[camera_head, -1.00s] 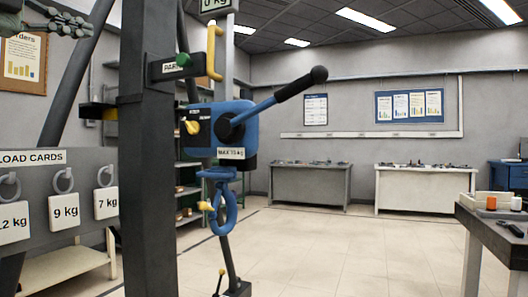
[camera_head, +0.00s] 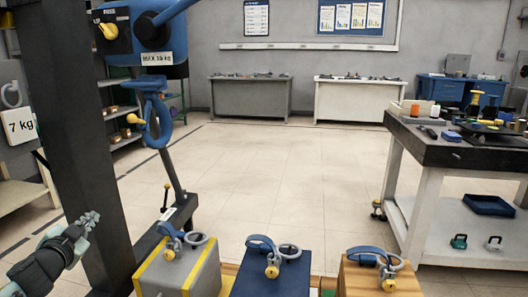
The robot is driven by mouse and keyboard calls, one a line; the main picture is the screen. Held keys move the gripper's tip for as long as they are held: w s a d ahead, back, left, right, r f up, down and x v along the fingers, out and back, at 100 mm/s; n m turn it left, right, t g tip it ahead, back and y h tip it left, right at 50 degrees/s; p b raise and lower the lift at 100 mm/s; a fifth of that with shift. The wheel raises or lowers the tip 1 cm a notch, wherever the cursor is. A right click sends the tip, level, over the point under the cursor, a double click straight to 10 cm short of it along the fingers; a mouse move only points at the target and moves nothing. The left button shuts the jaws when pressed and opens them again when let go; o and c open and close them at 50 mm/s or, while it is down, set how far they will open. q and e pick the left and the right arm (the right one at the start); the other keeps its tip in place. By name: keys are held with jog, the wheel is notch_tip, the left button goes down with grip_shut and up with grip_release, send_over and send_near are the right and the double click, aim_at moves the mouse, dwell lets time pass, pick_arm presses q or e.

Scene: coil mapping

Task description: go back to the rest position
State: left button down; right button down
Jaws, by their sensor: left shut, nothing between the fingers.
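My left gripper (camera_head: 92,219) shows at the lower left, with its dark arm coming in from the left edge. Its fingers are shut and empty. It is in front of the dark post (camera_head: 75,130) and touches no load that I can see. My right gripper is out of view.
The blue hoist (camera_head: 152,30) with its hook (camera_head: 157,125) hangs beside the post. Three loads with blue handles stand in front: a grey box (camera_head: 180,270), a blue box (camera_head: 270,275) and a wooden box (camera_head: 375,278). A dark-topped workbench (camera_head: 450,150) stands right. The middle floor is clear.

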pick_arm(q)
jog(key=s+d+f+n+g, duration=0.1)
jog(key=s+d+f+g, duration=0.2)
jog(key=f, duration=0.4)
jog(key=s+d+f+n+g, duration=0.1)
jog(key=s+d+f, duration=0.2)
jog(key=s+f, duration=0.4)
jog(key=s+d+f+n+g, duration=0.1)
jog(key=s+d+f+g, duration=0.2)
jog(key=f, duration=0.5)
jog(key=s+d+f+g+h, duration=0.1)
jog(key=s+d+f+g, duration=0.1)
jog(key=s+d+f, duration=0.3)
jog(key=s+d+f+g+h, duration=0.2)
jog(key=s+d+f, duration=0.4)
jog(key=s+d, duration=0.3)
jog(key=s+g, duration=0.1)
jog(key=s, duration=0.3)
jog(key=shift+f+n+g, duration=0.15)
jog(key=shift+n+g, duration=0.15)
jog(key=shift+s+d, duration=0.1)
